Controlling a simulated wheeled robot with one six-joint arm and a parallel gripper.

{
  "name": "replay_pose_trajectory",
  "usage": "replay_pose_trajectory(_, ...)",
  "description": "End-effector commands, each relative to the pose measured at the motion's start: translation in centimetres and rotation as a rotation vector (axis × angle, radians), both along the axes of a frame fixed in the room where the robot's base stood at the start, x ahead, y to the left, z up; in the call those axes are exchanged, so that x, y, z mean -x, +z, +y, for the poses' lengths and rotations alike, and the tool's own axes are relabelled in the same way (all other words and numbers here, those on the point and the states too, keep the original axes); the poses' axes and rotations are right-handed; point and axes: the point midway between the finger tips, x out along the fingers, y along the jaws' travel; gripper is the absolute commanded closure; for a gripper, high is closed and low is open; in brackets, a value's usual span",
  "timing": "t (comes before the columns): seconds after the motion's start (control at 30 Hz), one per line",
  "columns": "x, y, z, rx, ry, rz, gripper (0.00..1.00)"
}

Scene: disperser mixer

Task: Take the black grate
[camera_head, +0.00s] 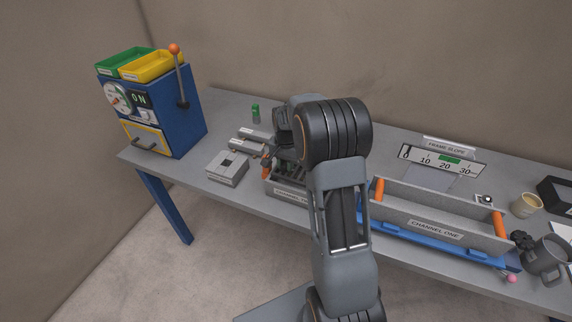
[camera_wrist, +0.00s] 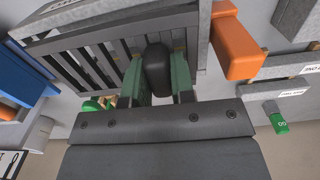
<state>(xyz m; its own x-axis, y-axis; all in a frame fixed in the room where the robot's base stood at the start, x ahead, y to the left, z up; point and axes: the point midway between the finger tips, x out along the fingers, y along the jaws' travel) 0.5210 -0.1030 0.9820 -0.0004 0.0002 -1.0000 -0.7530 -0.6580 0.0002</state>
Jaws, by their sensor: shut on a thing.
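The black grate (camera_wrist: 92,62) is a dark slatted panel with a black knob (camera_wrist: 156,68), seen in the wrist view. My gripper (camera_wrist: 158,80) has its green-sided fingers on either side of the knob and is shut on it. The slats lie within the walls of a grey box with orange handles; I cannot tell whether the grate rests on it or is raised. In the head view the grate (camera_head: 288,172) shows in part at the grey box (camera_head: 290,192), with my arm hiding its right side.
A grey channel (camera_head: 436,229) with orange handles stands on a blue rail to the right. A square grey block (camera_head: 227,168) lies left of the box. A blue lever machine (camera_head: 165,110) stands at the far left. A slope scale (camera_head: 444,160), cup (camera_head: 526,205) and mug (camera_head: 546,262) are right.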

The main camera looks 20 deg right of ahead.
Motion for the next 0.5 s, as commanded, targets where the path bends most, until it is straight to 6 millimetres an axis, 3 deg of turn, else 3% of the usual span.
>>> replay_pose_trajectory(0.5, 0.0, 3.0, 0.0, 0.001, 0.000, -0.002, 1.00)
